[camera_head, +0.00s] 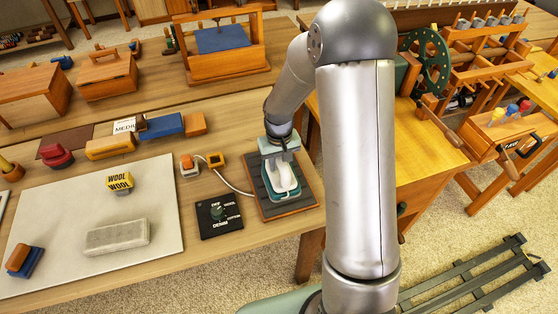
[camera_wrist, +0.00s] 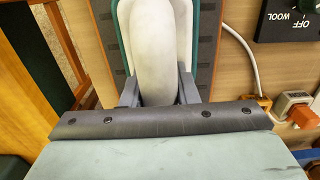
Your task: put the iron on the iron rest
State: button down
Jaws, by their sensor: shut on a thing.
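The iron (camera_head: 284,193), white with a teal edge, is over the iron rest (camera_head: 309,192), a dark ribbed pad in a wooden frame at the table's right edge. In the wrist view the iron's white handle (camera_wrist: 155,45) runs between the fingers of my gripper (camera_wrist: 159,90), which is shut on it. The dark ribbed rest (camera_wrist: 207,35) shows on both sides of the iron. The iron looks flat and lined up with the rest. I cannot tell whether its sole touches the pad. In the head view my gripper (camera_head: 280,160) hides the iron's far end.
A black dial panel (camera_head: 220,217) lies left of the rest. A white cord (camera_head: 232,184) runs from a small orange-and-white plug block (camera_head: 189,166) towards the rest. A pale mat (camera_head: 60,230) holds a grey block (camera_head: 117,237) and a yellow WOOL block (camera_head: 119,183).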

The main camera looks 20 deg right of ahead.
jog(key=shift+f, duration=0.1)
jog(key=c, duration=1.1)
grip_release()
notch_tip(320, 180, up, 12)
jog(key=shift+f+b, duration=0.1)
jog(key=shift+b, duration=0.55)
jog(key=shift+m+t, duration=0.3)
jog(key=s+r, duration=0.1)
jog(key=s, duration=0.7)
jog(key=s+r, duration=0.2)
jog(key=s, duration=0.6)
jog(key=s+r, duration=0.1)
jog(key=s, duration=0.7)
jog(key=shift+a+r, duration=0.15)
jog(key=shift+r, duration=0.1)
